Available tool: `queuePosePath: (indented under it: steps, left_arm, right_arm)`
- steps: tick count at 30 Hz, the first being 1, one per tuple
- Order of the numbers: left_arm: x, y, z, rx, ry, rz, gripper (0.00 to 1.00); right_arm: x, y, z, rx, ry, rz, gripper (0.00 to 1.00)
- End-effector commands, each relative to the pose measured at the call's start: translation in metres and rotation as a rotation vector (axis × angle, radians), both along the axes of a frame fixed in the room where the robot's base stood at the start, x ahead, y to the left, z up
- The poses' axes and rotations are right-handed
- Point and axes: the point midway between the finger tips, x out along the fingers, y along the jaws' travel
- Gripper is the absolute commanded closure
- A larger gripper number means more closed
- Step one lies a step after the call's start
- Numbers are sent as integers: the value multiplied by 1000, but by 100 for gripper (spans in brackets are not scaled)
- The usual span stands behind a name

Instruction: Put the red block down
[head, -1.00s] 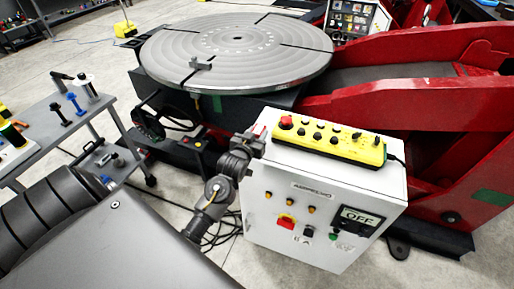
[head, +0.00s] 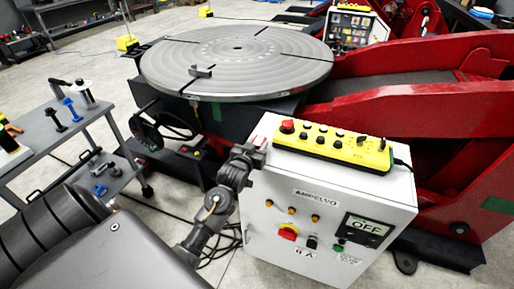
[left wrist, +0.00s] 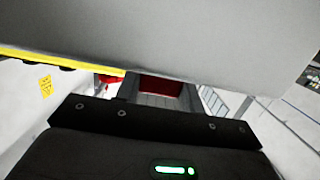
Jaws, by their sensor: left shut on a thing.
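My left gripper (head: 250,155) is at the left edge of the white control cabinet's top (head: 285,158), left of the yellow pendant (head: 332,146). In the left wrist view, the red block (left wrist: 160,88) shows as a dark red patch at the jaws, and the gripper is shut on it. I cannot tell whether the block touches the cabinet top. My right gripper is not in view.
The round grey positioner table (head: 238,62) stands behind the cabinet, with red frame arms (head: 430,95) to the right. A grey cart (head: 40,130) with small tools stands at the left. Cables lie on the floor beside the cabinet.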

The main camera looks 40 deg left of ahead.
Motion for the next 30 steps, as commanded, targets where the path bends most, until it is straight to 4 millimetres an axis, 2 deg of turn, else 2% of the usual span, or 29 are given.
queuePosePath:
  steps: [5,6,11,21,26,30]
  left_arm:
    - [0,0,0,0,-5,0,100]
    - [0,0,-3,0,0,0,59]
    - [0,0,-3,0,1,0,40]
    - [-1,0,1,0,0,0,40]
    - [-24,-6,1,-1,1,0,40]
    - [-54,-14,5,-2,1,0,40]
  right_arm:
    - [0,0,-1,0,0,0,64]
    - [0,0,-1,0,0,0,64]
    - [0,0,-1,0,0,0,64]
    - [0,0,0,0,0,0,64]
    - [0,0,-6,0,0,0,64]
    - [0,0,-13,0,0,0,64]
